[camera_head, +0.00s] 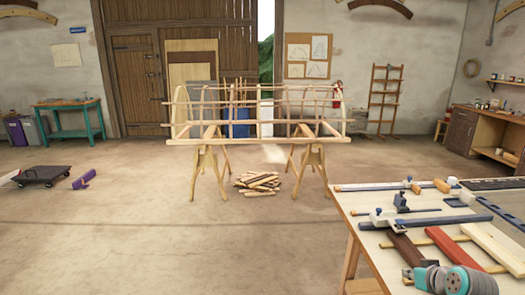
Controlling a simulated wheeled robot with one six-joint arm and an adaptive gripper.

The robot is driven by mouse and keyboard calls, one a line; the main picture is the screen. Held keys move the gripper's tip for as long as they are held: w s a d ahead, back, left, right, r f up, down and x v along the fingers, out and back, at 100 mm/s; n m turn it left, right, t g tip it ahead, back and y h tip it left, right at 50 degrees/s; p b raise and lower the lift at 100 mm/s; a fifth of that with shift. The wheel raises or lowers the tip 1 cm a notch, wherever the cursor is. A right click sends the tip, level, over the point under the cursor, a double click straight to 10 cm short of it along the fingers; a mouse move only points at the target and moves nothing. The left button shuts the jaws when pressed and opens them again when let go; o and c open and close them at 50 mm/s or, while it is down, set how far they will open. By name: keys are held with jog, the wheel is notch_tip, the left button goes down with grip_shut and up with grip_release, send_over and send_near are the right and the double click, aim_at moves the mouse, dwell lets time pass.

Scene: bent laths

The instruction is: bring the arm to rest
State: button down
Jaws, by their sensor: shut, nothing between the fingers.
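Grey rounded joints with teal caps, which look like part of my arm (448,279), show at the bottom right corner, in front of the workbench (378,262). The picture's lower edge cuts them off. My gripper itself does not show, so its fingers cannot be seen here.
The bench holds clamps (420,221), a red block (451,247) and pale boards (492,246). A lath frame (258,128) stands on sawhorses (205,166) mid-room, with wood pieces (258,181) below. A dark dolly (44,175) sits left.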

jog(key=s+a+f+m, duration=0.1)
jog(key=s+a+f, duration=0.85)
jog(key=f, duration=0.45)
jog(key=s+a+f+t+h, duration=0.1)
jog(key=s+a+f, duration=0.25)
jog(key=s, duration=0.45)
jog(key=s+a+f+t, duration=0.1)
jog(key=s+a+f, duration=0.1)
jog(key=s+a, duration=0.35)
jog(key=s+a+r+t, duration=0.1)
jog(key=s+r, duration=0.1)
jog(key=s, duration=0.7)
jog(key=s+a+r, duration=0.1)
jog(key=s+a, duration=0.1)
jog(key=s, duration=0.6)
jog(key=s+a+r+n+t+y, duration=0.1)
jog(key=s+a+r, duration=0.1)
jog(key=s+r, duration=0.8)
jog(key=s, duration=0.3)
jog(key=shift+s+a+r+t, duration=0.2)
jog(key=shift+r+t, duration=0.2)
jog(key=shift+d, duration=0.1)
